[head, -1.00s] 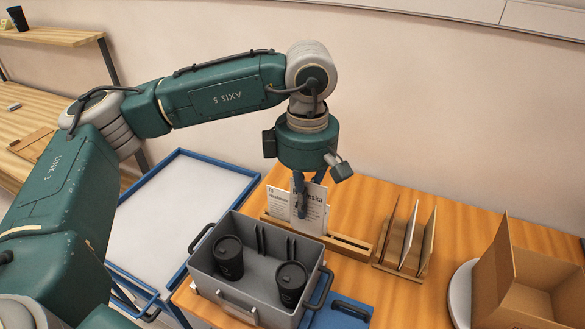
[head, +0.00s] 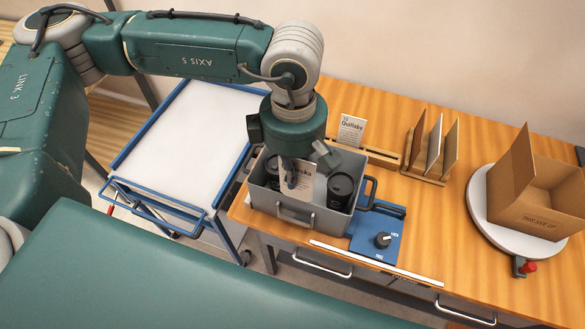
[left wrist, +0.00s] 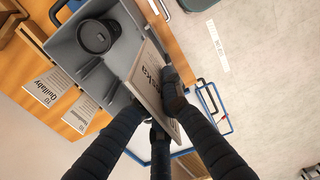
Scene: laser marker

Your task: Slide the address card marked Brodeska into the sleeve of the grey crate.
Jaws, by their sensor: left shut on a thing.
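My left gripper (head: 291,182) is shut on a white card (head: 306,181) and holds it upright over the front part of the grey crate (head: 328,222). The card's bold print, ending in "eska", shows in the left wrist view (left wrist: 149,78); the gripper's dark fingers (left wrist: 165,112) cover part of it. The card stands close to the crate's front wall. I cannot tell whether its lower edge touches the crate, and the sleeve is not clearly visible. My right gripper is not in view.
Black lidded cups (head: 341,187) stand in the crate. A Quillaby card (head: 350,130) stands in a wooden rack behind it; another card (left wrist: 81,114) shows in the left wrist view. A blue dial plate (head: 373,240), upright panels and a cardboard box (head: 540,218) are to the right.

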